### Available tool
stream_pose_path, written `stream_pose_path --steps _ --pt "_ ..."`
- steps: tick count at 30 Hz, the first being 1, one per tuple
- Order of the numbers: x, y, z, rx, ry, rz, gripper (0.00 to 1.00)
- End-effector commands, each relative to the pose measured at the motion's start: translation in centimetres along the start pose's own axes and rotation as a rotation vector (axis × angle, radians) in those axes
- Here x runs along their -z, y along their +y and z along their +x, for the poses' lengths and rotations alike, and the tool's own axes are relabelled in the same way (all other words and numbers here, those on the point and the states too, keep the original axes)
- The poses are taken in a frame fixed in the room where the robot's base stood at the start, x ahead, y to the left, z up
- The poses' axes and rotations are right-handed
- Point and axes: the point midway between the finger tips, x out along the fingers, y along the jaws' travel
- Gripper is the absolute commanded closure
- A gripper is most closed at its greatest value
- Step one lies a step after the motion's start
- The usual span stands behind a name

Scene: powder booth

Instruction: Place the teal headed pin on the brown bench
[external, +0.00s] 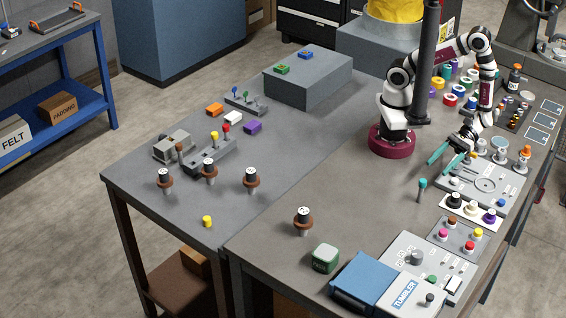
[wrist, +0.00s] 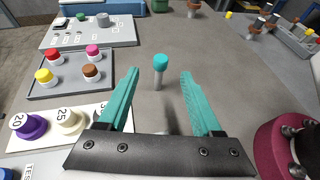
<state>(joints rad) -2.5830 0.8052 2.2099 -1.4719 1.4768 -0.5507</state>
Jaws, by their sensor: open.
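The teal headed pin (external: 422,190) stands upright, with a teal cap on a pale metal shank. In the wrist view the pin (wrist: 160,66) shows between and just beyond the fingertips, apart from both. My gripper (external: 442,166) has teal fingers and is open and empty, pointing toward the pin. Its spread fingers also fill the front of the wrist view (wrist: 159,76). The pin stands on the bench that carries my arm, whose top (external: 350,205) is brownish grey; I take this to be the brown bench. A greyer bench top (external: 130,185) adjoins it on the left.
A panel with a ring (external: 470,190), a card with several knobs (external: 447,212) and a tray of coloured caps (external: 443,242) lie right of the pin. A brown-collared pin (external: 303,222) stands to the left. The bench top between them is clear.

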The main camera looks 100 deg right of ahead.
Motion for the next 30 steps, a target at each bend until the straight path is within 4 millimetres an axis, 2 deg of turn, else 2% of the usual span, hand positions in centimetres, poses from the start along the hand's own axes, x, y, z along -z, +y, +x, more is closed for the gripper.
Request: stream_pose_path --steps 3,6,14,17,22,29,30 --pt "-4.3 0.0 4.0 0.015 0.005 0.014 0.33" --pt "-6.0 -0.3 6.0 0.010 0.005 0.008 0.33" --pt "-2.1 -0.2 7.8 0.006 0.004 0.002 0.33" --pt "0.1 -0.2 8.6 0.008 0.004 0.002 0.33" --pt "0.1 -0.2 11.3 0.008 0.005 0.008 0.33" --pt "0.1 -0.2 11.6 0.005 0.005 0.008 0.33" --pt "0.1 -0.2 11.6 0.005 0.005 0.008 0.39"
